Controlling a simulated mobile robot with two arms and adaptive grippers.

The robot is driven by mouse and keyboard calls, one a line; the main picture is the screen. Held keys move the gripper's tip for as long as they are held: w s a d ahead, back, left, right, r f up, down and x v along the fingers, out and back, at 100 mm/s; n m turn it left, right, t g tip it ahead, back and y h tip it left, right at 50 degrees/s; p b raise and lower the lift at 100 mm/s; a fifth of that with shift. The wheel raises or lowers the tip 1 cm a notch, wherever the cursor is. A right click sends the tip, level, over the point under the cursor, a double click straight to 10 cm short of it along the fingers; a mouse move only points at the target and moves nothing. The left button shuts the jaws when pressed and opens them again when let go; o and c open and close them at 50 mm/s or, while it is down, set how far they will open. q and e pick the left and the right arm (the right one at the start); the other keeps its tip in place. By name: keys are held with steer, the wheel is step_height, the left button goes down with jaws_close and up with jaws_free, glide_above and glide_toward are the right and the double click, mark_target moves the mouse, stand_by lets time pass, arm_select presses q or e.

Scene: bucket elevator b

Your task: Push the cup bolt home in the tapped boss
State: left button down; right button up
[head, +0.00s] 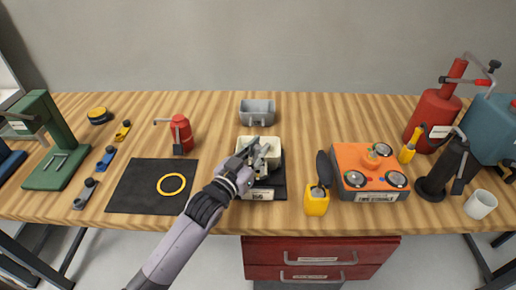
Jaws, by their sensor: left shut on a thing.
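My left gripper (261,156) reaches in from the lower left and is over a cream block (245,142) on a dark base (279,182) with a white label in front. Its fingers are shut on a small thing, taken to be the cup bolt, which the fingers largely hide. The tapped boss cannot be made out; the gripper covers the middle of the block. Whether the bolt touches the boss cannot be told. My right gripper is not in view.
A grey bin (257,112) stands behind the block. A yellow-handled tool (317,200) and an orange box with round dials (370,172) are to the right. A black mat (135,186) with a yellow ring (171,184) lies left. The wood behind the orange box is clear.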

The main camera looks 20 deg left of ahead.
arm_select(q)
steer(key=shift+f+b, duration=0.4)
steer(key=shift+f, duration=0.25)
steer(key=shift+f+b, duration=0.65)
steer(key=shift+f, duration=0.65)
steer(key=c, duration=1.4)
jaws_free()
steer(key=shift+c, duration=0.2)
steer(key=v, duration=1.2)
steer(key=shift+s+f, duration=0.1)
